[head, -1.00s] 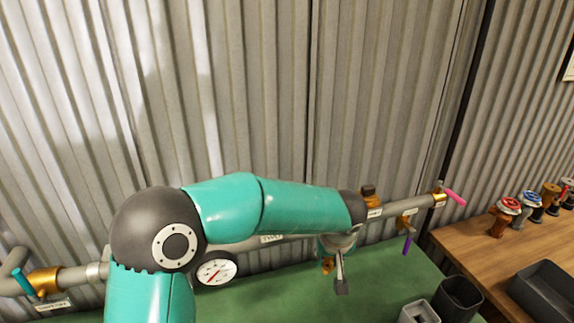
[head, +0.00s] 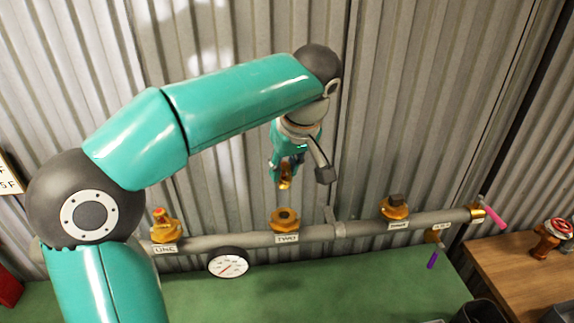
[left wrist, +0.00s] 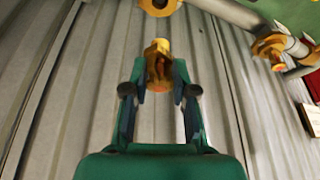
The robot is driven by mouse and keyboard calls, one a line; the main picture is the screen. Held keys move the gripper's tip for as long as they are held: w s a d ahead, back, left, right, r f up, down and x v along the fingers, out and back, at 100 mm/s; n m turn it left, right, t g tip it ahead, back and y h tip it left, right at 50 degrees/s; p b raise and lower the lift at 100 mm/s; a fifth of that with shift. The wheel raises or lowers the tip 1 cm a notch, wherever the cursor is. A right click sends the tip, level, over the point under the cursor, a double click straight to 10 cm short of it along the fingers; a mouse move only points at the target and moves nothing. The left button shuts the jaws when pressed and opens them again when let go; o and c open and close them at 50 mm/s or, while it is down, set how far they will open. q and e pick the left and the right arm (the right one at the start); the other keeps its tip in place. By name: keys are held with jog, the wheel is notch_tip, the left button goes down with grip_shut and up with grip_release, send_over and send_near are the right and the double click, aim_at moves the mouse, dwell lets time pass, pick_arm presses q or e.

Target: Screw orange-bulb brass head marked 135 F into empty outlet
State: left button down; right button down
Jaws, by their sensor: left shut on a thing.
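My left gripper (head: 287,170) is shut on a brass head (head: 285,183) and holds it in the air above the pipe, against the corrugated wall. In the left wrist view the brass head (left wrist: 157,50) sits between the fingers (left wrist: 158,88), with an orange bulb (left wrist: 160,70) towards the palm. Its marking cannot be read. The outlet labelled TWO (head: 285,218) is an open brass fitting below the held head, apart from it. A brass outlet (left wrist: 158,5) also shows at the top of the left wrist view. My right gripper is not in view.
A gauge (head: 228,262) hangs below the pipe. A pink lever (head: 491,215) and purple handle (head: 433,259) are at the right. A wooden bench (head: 520,270) stands beyond.

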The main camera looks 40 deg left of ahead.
aim_at(287, 183)
pick_arm(q)
notch_tip(287, 183, down, 4)
jog(key=b, duration=0.4)
jog(key=shift+d+f, duration=0.1)
jog(key=shift+f, duration=0.05)
jog(key=shift+f+b, duration=0.5)
jog(key=shift+f, duration=0.2)
dwell(0.4)
jog(key=shift+f+b, duration=1.25)
jog(key=shift+f, duration=0.15)
jog(key=shift+f+b, duration=0.5)
jog(key=shift+b, duration=0.05)
jog(key=shift+r, duration=0.2)
jog(key=shift+s+r+p, duration=0.1)
jog(key=shift+r+p, duration=1.15)
jog(key=shift+p, duration=0.1)
